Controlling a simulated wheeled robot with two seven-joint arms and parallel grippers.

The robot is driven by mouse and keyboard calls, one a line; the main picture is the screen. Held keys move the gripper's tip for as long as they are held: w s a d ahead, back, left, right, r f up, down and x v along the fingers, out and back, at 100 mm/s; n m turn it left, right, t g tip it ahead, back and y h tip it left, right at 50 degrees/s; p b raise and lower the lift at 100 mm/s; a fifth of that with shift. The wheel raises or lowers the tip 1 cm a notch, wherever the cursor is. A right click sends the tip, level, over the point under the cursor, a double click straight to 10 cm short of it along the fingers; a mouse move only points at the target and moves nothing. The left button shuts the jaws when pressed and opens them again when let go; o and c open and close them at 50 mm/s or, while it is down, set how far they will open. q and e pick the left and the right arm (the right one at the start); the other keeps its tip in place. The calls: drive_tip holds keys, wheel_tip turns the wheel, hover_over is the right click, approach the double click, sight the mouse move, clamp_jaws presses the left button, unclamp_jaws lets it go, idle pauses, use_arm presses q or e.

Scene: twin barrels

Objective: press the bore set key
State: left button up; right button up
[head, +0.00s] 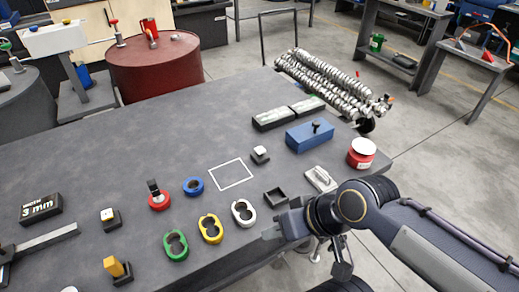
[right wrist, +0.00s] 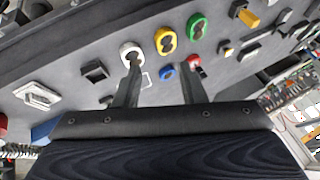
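No label marks any key as the bore set key, so I cannot tell which one it is. Small dark blocks with pale tops stand on the table: a white-topped key (head: 260,152) near the outlined square and another white-topped key (head: 108,215) at the left. A block with a yellow upright piece (head: 117,268) stands nearer the front. My right gripper (head: 272,233) is above the table's front edge, near the white ring (head: 243,212). In the right wrist view the gripper (right wrist: 163,75) is open with nothing between its fingers. My left gripper is not seen.
A red barrel (head: 155,70) stands behind.

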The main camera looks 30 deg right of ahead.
clamp_jaws()
idle(1.4)
